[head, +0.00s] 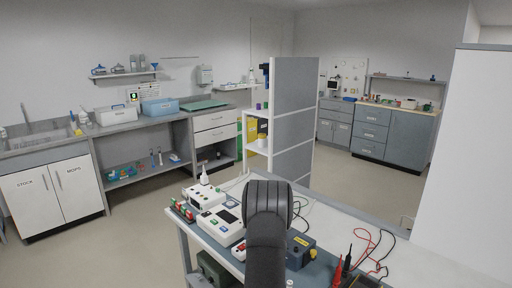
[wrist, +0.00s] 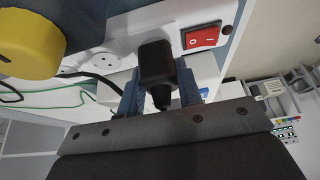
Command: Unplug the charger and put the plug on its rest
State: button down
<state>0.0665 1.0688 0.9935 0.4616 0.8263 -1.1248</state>
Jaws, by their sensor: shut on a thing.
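In the wrist view a black plug (wrist: 154,62) sits between the two blue fingers of my gripper (wrist: 158,76), which are shut on its sides. The plug's far end is against the white socket strip (wrist: 114,40); I cannot tell how deep it is in. A free round socket (wrist: 90,62) shows to the left of the plug. A red rocker switch (wrist: 202,37) is on the strip to the right. In the head view my own arm hides the gripper and plug. I cannot make out the plug's rest in either view.
In the wrist view a yellow round knob (wrist: 28,42) is close on the left, and black and green cables run below it. In the head view the bench holds white devices (head: 218,218), a dark box with yellow (head: 300,248) and red and black leads (head: 362,245).

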jog(key=shift+r, duration=0.1)
jog(key=shift+r, duration=2.35)
jog(key=w+d+r, duration=0.1)
jog(key=d+r, duration=0.3)
jog(key=d, duration=0.3)
jog(key=w+d+r, duration=0.1)
jog(key=d+r, duration=0.3)
jog(key=d, duration=0.4)
jog(key=shift+w+a+f, duration=0.1)
jog(key=shift+a+f, duration=0.05)
jog(key=shift+f, duration=1.4)
jog(key=shift+w+a+f, duration=0.1)
jog(key=shift+f, duration=1.4)
jog(key=shift+f, duration=1.15)
jog(key=c, duration=0.9)
grip_release()
